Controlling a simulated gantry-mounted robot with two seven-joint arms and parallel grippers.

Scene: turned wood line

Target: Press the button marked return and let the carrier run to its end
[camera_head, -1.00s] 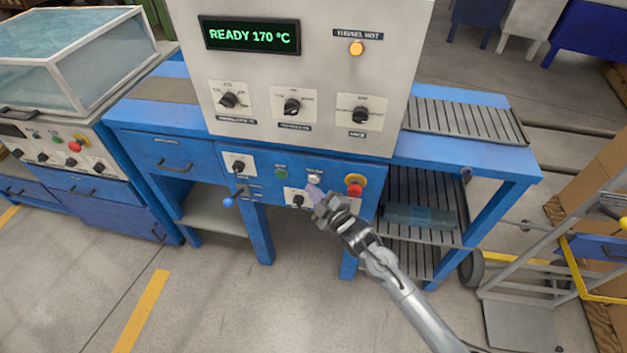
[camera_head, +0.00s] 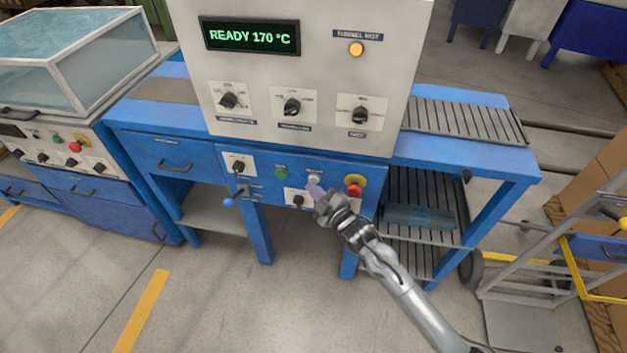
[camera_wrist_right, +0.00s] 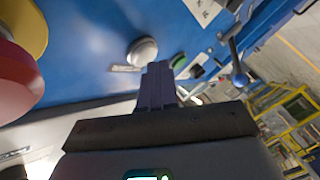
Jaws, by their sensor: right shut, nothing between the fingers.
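A round pale button (camera_head: 314,179) sits on the blue front panel (camera_head: 260,190), between a green button and a red one. Its label is too small to read surely in the head view. In the right wrist view the pale button (camera_wrist_right: 142,51) lies just beyond my fingertips, with a small label beside it. My right gripper (camera_head: 314,190) is shut and empty, its tips just below the button in the head view; whether they touch it I cannot tell. I cannot make out which thing is the carrier. My left gripper is not in view.
A red button on a yellow ring (camera_head: 354,185) is close right of the gripper; a green button (camera_head: 281,173) is to the left. A blue-knobbed lever (camera_head: 228,202) sticks out at left. The display (camera_head: 250,36) reads READY 170 °C. A bluish box (camera_head: 420,217) lies on the lower rollers.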

